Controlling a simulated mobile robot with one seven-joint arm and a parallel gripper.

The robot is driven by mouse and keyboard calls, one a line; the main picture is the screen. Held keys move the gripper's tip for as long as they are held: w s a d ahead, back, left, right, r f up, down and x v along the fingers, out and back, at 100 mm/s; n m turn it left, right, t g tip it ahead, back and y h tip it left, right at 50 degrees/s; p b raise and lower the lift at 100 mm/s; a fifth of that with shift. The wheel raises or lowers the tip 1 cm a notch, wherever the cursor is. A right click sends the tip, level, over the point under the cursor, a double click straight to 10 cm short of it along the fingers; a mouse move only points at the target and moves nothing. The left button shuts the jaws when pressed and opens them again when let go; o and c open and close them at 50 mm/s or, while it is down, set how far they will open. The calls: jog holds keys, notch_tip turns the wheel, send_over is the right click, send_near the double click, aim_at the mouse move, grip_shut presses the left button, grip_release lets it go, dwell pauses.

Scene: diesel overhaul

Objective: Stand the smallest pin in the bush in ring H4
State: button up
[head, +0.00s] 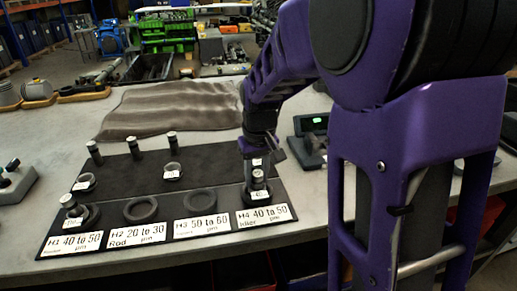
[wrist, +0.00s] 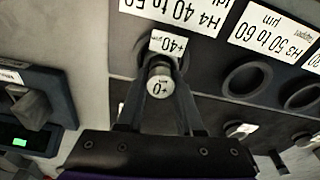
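Ring H4 (head: 247,199) is at the right front of the dark mat, behind its "H4 40 to 50" card. A bush with a "+40" tag (wrist: 167,43) sits in it. A short metal pin with a pale, marked top (wrist: 160,84) stands at the bush, roughly upright; it also shows in the head view (head: 257,174). How deep it sits is hidden. My gripper (wrist: 160,77) points down over H4, its two fingers closed in against the pin's sides. The fingertips are partly hidden in the head view. Which pin is smallest is hard to judge from here.
Several other pins stand at the mat's back, one here (head: 133,148). Tagged bushes (head: 172,171) (head: 83,183) sit loose on the mat. Rings H2 (head: 140,209) and H3 (head: 199,201) are empty; H1 (head: 90,215) holds parts. A green-display device (head: 312,130) stands to the right.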

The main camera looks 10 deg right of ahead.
notch_tip(320, 180, up, 17)
jog(key=s+p, duration=0.2)
jog(key=p, duration=0.1)
jog(key=shift+s+d+r+p, duration=0.15)
jog(key=shift+s+p, duration=0.1)
jog(key=shift+p, duration=0.15)
